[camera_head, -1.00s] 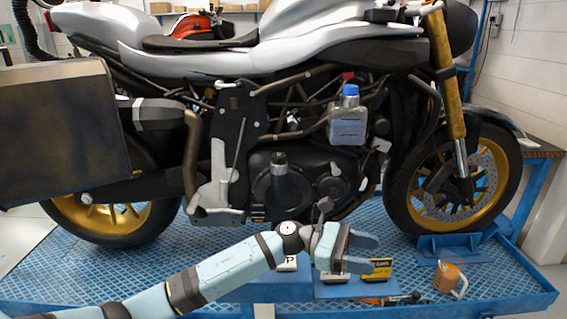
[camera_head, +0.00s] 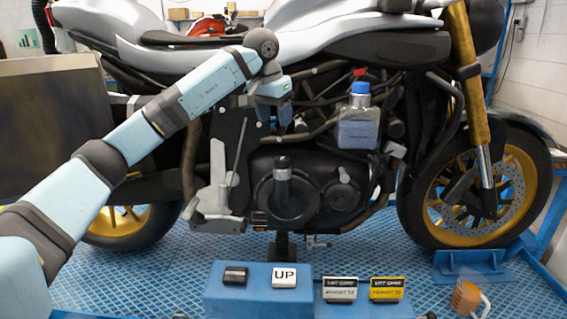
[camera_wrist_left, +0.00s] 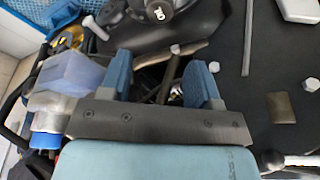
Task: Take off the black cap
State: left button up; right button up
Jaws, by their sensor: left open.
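The black cap (camera_head: 282,162) appears as a short dark cylinder sticking out from the round engine cover (camera_head: 305,198), low on the motorcycle. In the left wrist view, a round dark part with white lettering (camera_wrist_left: 158,12), which looks like this cap, shows at the top edge, partly cut off. My left gripper (camera_head: 273,112) is above the cap in the head view, in front of the frame and pipes. Its two blue fingers are apart with nothing between them (camera_wrist_left: 161,82), and they do not touch the cap. My right gripper is out of view.
A clear bottle with a blue lid (camera_head: 358,118) is right of my left gripper; it also shows in the left wrist view (camera_wrist_left: 68,78). Blue blocks below hold an UP button (camera_head: 284,275), a black button (camera_head: 235,274) and two cards (camera_head: 386,289). An orange cup (camera_head: 467,297) stands at lower right.

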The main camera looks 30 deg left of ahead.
pick_arm(q)
send_over(282, 158)
jog(key=s, duration=0.1)
notch_tip(282, 158, down, 6)
jog(key=shift+s+f+p, duration=0.1)
jog(key=shift+f+p, duration=0.15)
jog(key=shift+p, duration=0.05)
jog(key=shift+s+p+x, duration=0.1)
jog(key=shift+p+x, duration=0.25)
jog(key=shift+x, duration=1)
jog(key=shift+s+p+x, duration=0.15)
jog(key=shift+p+x, duration=0.15)
jog(key=shift+x, duration=1.05)
jog(key=c, duration=0.9)
